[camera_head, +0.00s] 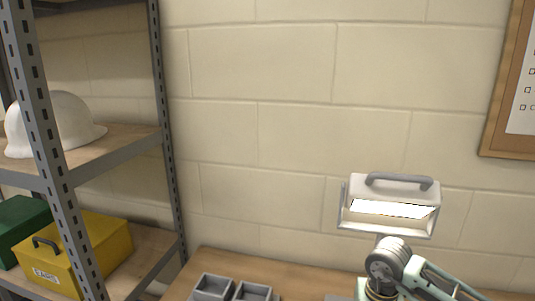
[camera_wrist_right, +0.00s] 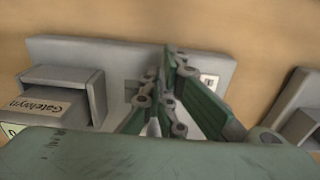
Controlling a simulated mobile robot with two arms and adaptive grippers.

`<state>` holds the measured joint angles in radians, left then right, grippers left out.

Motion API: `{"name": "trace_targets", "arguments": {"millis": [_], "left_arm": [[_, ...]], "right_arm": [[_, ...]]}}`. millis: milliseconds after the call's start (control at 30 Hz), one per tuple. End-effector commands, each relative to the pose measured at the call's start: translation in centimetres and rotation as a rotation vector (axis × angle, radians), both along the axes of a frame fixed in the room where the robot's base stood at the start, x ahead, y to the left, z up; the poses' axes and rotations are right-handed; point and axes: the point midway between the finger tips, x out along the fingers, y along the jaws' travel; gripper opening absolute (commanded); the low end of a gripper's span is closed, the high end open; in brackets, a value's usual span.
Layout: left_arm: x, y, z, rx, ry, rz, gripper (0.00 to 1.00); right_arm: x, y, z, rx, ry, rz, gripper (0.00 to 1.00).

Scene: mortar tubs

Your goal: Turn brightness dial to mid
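A work lamp (camera_head: 392,187) with a grey handle and a bright lit panel stands on the bench against the wall in the head view. In the right wrist view a grey base plate (camera_wrist_right: 75,47) carries a grey box (camera_wrist_right: 65,80) with a name label. My right gripper (camera_wrist_right: 167,75) has its green fingers over the middle of this plate, their tips close together. The brightness dial cannot be made out; the fingers cover that part of the plate. Whether the tips touch or hold anything is unclear. My left gripper is not in view.
Grey tubs (camera_head: 212,286) stand on the wooden bench (camera_head: 225,262) left of the lamp. A metal shelf (camera_head: 163,120) at the left holds a white helmet (camera_head: 55,122), a yellow case (camera_head: 85,255) and a green box (camera_head: 22,228). A framed board (camera_head: 497,130) hangs at the right.

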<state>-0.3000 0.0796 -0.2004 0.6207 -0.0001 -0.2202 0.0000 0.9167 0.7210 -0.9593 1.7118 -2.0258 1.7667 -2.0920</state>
Motion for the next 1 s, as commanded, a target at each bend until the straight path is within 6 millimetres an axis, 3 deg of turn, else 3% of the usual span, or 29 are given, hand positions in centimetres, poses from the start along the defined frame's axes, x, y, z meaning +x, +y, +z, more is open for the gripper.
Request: {"name": "trace_targets", "arguments": {"millis": [667,1000], "left_arm": [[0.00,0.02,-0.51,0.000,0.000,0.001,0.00],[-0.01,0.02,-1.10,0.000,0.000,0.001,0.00]], "right_arm": [[0.75,0.09,0.50,0.002,-0.022,-0.005,0.00],[0.03,0.57,0.36,0.002,-0.018,-0.004,0.00]]}}
